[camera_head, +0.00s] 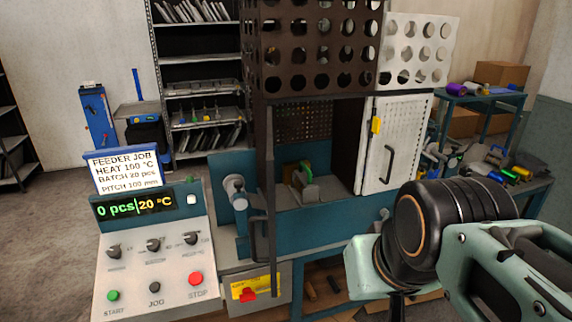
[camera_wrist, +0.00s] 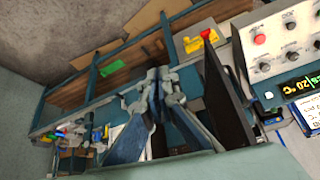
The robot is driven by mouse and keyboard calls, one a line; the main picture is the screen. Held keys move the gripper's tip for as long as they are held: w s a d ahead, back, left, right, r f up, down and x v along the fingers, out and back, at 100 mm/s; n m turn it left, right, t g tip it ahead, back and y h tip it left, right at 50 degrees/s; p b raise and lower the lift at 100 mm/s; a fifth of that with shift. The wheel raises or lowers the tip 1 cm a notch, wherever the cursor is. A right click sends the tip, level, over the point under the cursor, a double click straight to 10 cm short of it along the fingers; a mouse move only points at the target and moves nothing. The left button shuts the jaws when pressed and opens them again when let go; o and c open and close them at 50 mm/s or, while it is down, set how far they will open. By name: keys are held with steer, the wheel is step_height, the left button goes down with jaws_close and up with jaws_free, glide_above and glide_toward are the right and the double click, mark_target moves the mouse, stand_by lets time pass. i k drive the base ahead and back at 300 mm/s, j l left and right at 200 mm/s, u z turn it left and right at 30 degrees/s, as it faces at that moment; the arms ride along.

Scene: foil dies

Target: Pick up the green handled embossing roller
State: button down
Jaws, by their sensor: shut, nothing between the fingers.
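No embossing roller can be made out for certain. In the head view a green curved handle (camera_head: 307,168) stands on a grey block inside the machine's open bay. In the wrist view a flat green patch (camera_wrist: 114,68) shows by the wooden lower shelf. My gripper (camera_wrist: 162,80) is shut and empty in the wrist view, in front of the machine and apart from these things. In the head view my arm hides its fingers.
The control panel (camera_head: 152,260) stands at the left front. The machine's white perforated door (camera_head: 397,140) and dark open door edge (camera_head: 270,200) flank the bay. The right bench (camera_head: 530,195) is cluttered. A rack (camera_head: 205,95) stands behind. Floor at left is clear.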

mark_target(301, 178)
steer(key=i+l+u, duration=0.15)
steer(key=l, duration=0.2)
steer(key=i+l+u, duration=0.25)
steer(key=i+l, duration=0.15)
steer(key=l, duration=0.35)
